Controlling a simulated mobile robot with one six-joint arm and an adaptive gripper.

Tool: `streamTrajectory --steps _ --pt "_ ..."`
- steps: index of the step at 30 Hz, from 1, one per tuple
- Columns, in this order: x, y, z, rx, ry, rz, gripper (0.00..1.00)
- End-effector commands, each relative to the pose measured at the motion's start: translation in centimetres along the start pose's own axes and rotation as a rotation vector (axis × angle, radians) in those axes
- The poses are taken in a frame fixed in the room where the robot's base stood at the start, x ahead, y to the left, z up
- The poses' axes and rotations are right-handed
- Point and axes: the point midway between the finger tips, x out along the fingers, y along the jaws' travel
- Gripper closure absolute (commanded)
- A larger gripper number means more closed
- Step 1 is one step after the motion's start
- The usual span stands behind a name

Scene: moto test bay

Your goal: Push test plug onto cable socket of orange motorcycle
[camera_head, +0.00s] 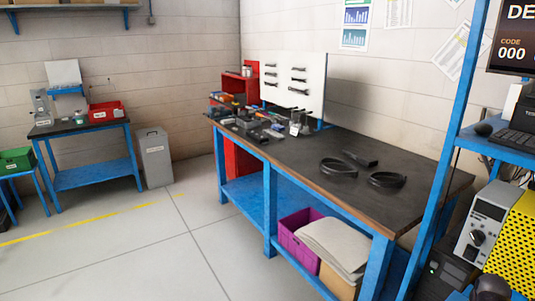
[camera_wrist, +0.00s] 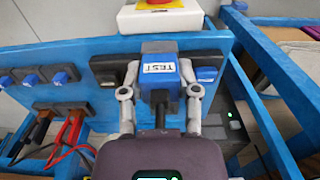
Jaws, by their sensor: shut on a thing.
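In the wrist view, my gripper (camera_wrist: 160,84) is shut on the blue test plug (camera_wrist: 160,72), with one finger on each side. My gripper is not in the head view.
In the head view, a dark-topped workbench (camera_head: 300,165) stands mid-right. Floor at left (camera_head: 130,250) is clear.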

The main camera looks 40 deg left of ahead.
Motion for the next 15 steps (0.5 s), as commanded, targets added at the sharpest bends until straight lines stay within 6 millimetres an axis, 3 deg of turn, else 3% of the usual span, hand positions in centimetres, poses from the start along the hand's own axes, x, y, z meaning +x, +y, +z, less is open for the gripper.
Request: streamTrajectory --steps 1,6,15 --pt "-1.3 0.0 0.0 0.0 0.0 0.0 1.0" --pt "-3.4 0.0 0.0 0.0 0.0 0.0 1.0" --pt "-5.1 0.0 0.0 0.0 0.0 0.0 1.0"
